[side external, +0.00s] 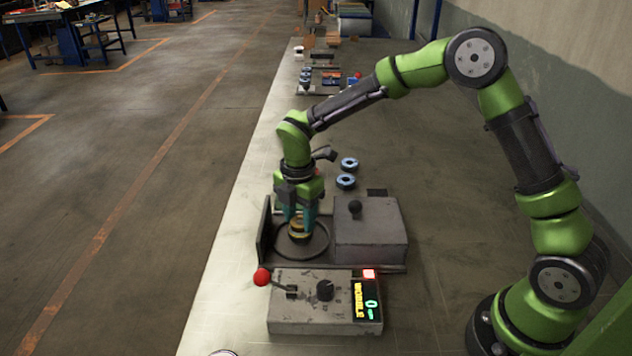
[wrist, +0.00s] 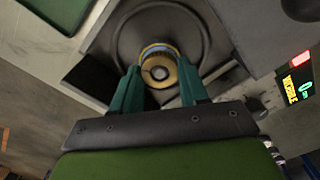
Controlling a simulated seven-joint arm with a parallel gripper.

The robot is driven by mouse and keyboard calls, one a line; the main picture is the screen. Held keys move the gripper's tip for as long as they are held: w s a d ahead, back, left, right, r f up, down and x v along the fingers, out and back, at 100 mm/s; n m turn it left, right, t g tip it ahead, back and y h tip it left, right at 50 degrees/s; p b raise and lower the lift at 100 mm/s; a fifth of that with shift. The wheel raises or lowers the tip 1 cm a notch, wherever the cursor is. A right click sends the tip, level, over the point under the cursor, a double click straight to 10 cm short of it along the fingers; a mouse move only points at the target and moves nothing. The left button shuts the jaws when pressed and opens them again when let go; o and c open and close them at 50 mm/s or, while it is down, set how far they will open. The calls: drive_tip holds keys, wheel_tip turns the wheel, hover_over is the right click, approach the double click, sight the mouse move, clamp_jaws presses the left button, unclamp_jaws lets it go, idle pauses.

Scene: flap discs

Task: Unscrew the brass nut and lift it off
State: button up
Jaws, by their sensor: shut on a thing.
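The brass nut (wrist: 160,71) is a yellow ring at the middle of a round dark plate in the wrist view. In the side external view the brass nut (side external: 297,233) shows low between the fingers, partly hidden by them. My gripper (side external: 298,222) points straight down over the plate (side external: 318,247). Its two teal fingers are shut on the nut, one on each side, and they show in the wrist view (wrist: 158,85). A thin blue band lies along one edge of the nut. I cannot tell whether the nut still sits on its thread.
A grey housing with a black knob (side external: 370,232) stands right of the plate. An upright dark guard (side external: 264,231) stands on its left. In front is a control box (side external: 300,312) with a red-ball lever and lit display. Two blue discs (side external: 346,182) lie behind.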

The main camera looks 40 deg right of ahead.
drive_tip(key=shift+r, duration=2.2)
